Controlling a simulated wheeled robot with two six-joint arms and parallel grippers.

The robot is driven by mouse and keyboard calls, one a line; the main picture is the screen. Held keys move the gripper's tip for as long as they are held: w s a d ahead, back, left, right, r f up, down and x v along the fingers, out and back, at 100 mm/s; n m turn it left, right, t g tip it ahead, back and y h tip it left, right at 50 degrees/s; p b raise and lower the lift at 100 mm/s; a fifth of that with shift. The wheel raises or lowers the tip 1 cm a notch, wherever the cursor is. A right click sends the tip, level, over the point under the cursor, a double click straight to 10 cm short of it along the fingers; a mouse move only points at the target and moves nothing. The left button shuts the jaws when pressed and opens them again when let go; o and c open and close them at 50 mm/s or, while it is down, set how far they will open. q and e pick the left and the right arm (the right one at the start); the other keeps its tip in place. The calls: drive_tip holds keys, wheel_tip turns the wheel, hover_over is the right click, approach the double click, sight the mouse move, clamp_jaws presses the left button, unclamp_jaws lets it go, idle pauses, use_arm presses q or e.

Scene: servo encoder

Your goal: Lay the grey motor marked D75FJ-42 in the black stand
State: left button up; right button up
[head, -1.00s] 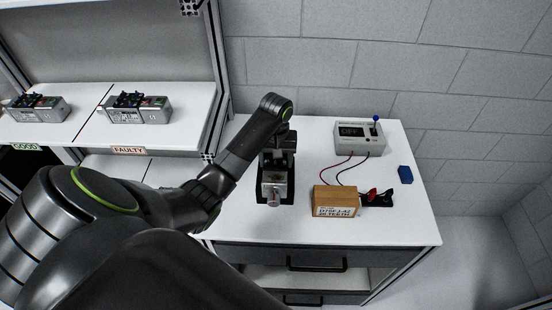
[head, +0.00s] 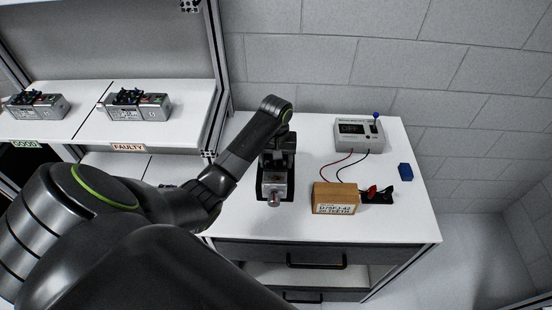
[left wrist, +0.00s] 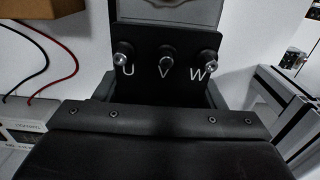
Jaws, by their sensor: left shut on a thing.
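The grey motor (head: 274,183) is at the black stand (head: 290,187) on the white bench, its round metal shaft toward the front edge. My left gripper (head: 277,163) reaches down over the motor's back part and is shut on it. In the left wrist view the grey motor body (left wrist: 170,12) is at the top, beside a black plate (left wrist: 165,45) with three metal posts marked U, V and W. The marking D75FJ-42 is not readable on the motor. I cannot tell whether the motor rests fully on the stand. My right gripper is not in view.
A brown box (head: 335,198) with a white label stands right of the motor. Two grey units sit on the left shelf (head: 82,126), labelled GOOD and FAULTY.

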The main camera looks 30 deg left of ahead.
use_arm(q)
drive_tip(key=shift+w+f, duration=0.1)
drive_tip(key=shift+f, duration=0.25)
